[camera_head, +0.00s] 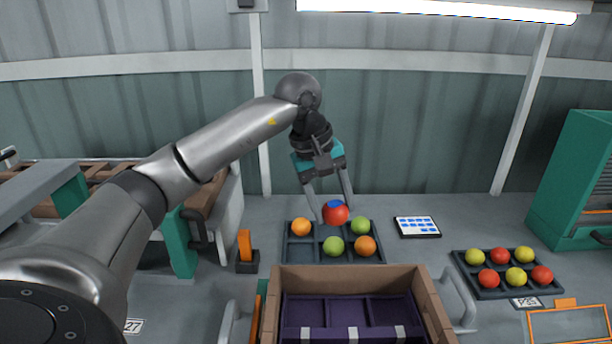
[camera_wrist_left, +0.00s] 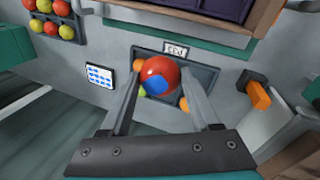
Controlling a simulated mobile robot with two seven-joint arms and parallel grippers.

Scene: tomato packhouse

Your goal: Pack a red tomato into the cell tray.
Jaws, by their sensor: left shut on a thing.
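A red tomato (camera_head: 336,216) with a blue patch on it is between the fingers of my left gripper (camera_head: 334,207), which is shut on it. The tomato also shows in the left wrist view (camera_wrist_left: 159,76). It is held over a dark grey tray (camera_head: 301,254) that has orange and green tomatoes in some cells. In front of it is a brown crate (camera_head: 436,308) with an empty purple cell tray (camera_head: 345,334) inside; the crate's near part is cut off by the frame edge. My right gripper is not in view.
A second dark tray (camera_head: 510,291) at the right holds several red and yellow tomatoes. A tablet (camera_head: 417,227) lies behind the crate to the right. An orange upright piece (camera_head: 245,246) stands left of the grey tray. A teal cabinet (camera_head: 568,180) stands at the far right.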

